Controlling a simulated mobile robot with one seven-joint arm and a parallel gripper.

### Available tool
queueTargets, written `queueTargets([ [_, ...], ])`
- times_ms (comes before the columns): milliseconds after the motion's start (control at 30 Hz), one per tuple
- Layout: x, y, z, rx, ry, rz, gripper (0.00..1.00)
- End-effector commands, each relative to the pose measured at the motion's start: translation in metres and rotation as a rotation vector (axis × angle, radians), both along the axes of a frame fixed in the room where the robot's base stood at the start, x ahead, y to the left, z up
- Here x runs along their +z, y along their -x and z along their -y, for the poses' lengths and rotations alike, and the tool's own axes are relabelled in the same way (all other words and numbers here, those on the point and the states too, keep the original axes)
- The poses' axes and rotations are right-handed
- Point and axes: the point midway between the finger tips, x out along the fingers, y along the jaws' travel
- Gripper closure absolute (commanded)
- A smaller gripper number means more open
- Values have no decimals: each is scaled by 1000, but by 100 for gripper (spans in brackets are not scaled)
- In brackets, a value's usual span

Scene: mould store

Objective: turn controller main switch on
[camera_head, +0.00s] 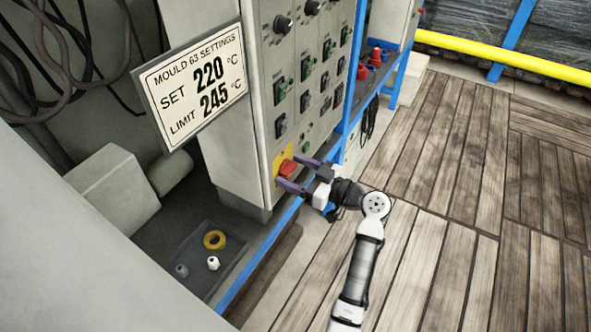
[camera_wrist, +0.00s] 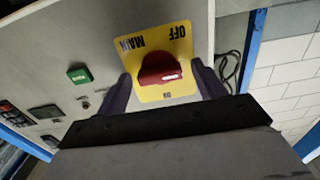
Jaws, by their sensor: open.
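The main switch is a red rotary handle (camera_head: 288,167) on a yellow plate at the lower part of the grey controller cabinet (camera_head: 232,172). In the wrist view the red handle (camera_wrist: 158,70) lies roughly crosswise on the yellow plate (camera_wrist: 153,34), which reads MAIN, OFF and ON. A pale mark shows at the handle's right side. My gripper (camera_head: 296,174) is open at the switch, one finger on each side of the handle. In the wrist view the fingers (camera_wrist: 163,88) flank the plate, with gaps to the handle. Contact is not visible.
A green button (camera_wrist: 80,75) sits left of the switch in the wrist view. Several knobs and switches fill the panel above. A settings sign (camera_head: 195,85) juts out at left. The wooden floor (camera_head: 460,215) at right is clear.

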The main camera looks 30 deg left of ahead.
Motion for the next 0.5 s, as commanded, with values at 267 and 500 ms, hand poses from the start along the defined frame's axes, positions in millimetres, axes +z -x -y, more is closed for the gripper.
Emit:
queueTargets([
  [267, 0, 0, 0, 0, 0, 0, 44],
  [500, 0, 0, 0, 0, 0, 0, 75],
])
